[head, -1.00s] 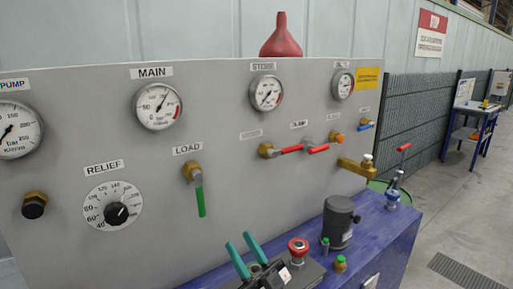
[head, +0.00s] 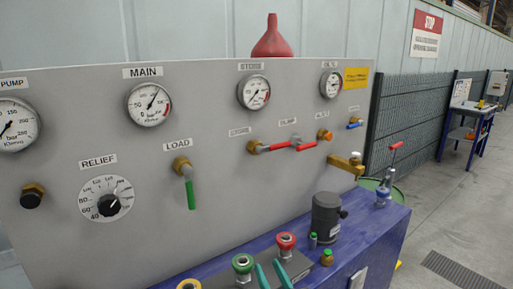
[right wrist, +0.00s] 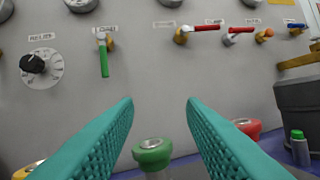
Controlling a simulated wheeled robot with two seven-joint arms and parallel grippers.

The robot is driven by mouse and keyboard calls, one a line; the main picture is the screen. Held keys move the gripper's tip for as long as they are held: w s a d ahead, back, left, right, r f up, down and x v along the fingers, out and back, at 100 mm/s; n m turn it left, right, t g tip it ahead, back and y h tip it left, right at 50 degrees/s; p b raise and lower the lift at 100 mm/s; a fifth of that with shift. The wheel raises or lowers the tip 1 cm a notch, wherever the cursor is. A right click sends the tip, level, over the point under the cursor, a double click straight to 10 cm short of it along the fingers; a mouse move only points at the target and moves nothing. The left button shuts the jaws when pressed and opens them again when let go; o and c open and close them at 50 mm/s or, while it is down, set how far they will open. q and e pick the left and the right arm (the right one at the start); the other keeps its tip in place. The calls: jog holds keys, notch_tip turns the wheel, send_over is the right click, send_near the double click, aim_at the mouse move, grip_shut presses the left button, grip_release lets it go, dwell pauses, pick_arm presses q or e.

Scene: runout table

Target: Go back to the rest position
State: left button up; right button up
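My right gripper (head: 270,266) shows at the bottom of the head view, with only its teal fingertips in frame. In the right wrist view its two fingers (right wrist: 160,103) stand apart with nothing between them, so it is open and empty. Beyond the gap is a green-capped button (right wrist: 153,152), which also shows left of the fingers in the head view (head: 242,264). A red button (head: 286,243) is just behind the fingertips. I cannot tell whether the fingers touch anything. My left gripper is not in view.
A grey gauge panel (head: 215,215) with valves, including a green load lever (head: 190,194), stands behind a blue bench (head: 372,228). A dark cylinder (head: 326,218) and a red-handled valve (head: 383,190) stand on the bench. Clear floor (head: 455,215) lies to the right.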

jog(key=s+d+f+m+g+h, duration=0.2)
jog(key=s+d+f+g+h, duration=0.6)
jog(key=f, duration=0.5)
jog(key=s+d+f+g, duration=0.2)
jog(key=s+d+g, duration=0.1)
jog(key=s, duration=0.4)
jog(key=s+d+f+n+g+h, duration=0.1)
jog(key=s+d+f+g, duration=0.15)
jog(key=s, duration=0.45)
jog(key=s+d+f+g, duration=0.1)
jog(key=s+d+g, duration=0.25)
jog(key=s, duration=0.35)
notch_tip(320, 180, down, 27)
jog(key=s, duration=0.2)
jog(key=s+d+f+g, duration=0.1)
jog(key=s+d+f, duration=0.2)
jog(key=s+f, duration=1.2)
jog(key=shift+s+n+g, duration=0.3)
jog(key=shift+s+g, duration=0.1)
jog(key=shift+s, duration=0.15)
